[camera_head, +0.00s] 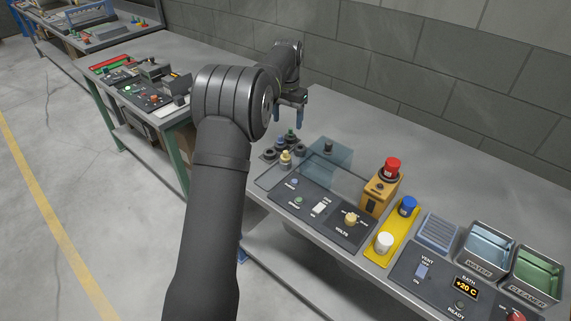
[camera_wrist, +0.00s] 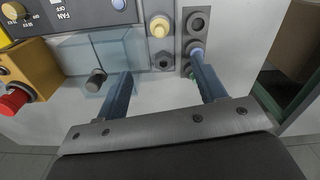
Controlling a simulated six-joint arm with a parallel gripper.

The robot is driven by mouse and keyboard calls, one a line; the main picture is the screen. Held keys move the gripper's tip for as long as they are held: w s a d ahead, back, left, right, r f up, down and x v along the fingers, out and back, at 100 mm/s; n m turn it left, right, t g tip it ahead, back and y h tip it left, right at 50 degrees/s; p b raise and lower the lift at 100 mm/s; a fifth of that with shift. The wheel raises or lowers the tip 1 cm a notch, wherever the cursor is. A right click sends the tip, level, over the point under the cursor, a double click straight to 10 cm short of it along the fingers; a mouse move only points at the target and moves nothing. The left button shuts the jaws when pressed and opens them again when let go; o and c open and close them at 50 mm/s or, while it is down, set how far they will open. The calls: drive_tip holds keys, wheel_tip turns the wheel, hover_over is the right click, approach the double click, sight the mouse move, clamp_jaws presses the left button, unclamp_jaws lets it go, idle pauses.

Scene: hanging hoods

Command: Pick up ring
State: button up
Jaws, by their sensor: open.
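A round dark grey ring (camera_head: 270,154) sits on a small dark plate at the near left of a group of small parts. It shows in the wrist view (camera_wrist: 198,22) at the top, right of centre. A dark hexagonal piece with a hole (camera_head: 300,150) also shows in the wrist view (camera_wrist: 163,62). I cannot tell for certain which of the two is the ring. My gripper (camera_head: 287,118) is open and empty above and behind the group. In the wrist view its two fingers (camera_wrist: 161,67) point at the group, the right one overlapping the blue part's edge.
A yellow-topped part (camera_head: 286,158), a blue part (camera_head: 281,143) and a green part (camera_head: 290,134) stand close among the rings. A translucent hood (camera_head: 330,155) is just right. An orange box with a red button (camera_head: 381,190) stands farther right. The bench behind is clear.

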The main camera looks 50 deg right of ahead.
sight(286, 157)
wheel_tip(286, 157, down, 11)
drive_tip(key=shift+a, duration=0.1)
drive_tip(key=f, duration=0.5)
drive_tip(key=shift+a+f, duration=0.3)
drive_tip(key=shift+a, duration=0.1)
drive_tip(key=c, duration=1)
drive_tip(key=shift+c, duration=0.4)
drive_tip(key=shift+r, duration=0.1)
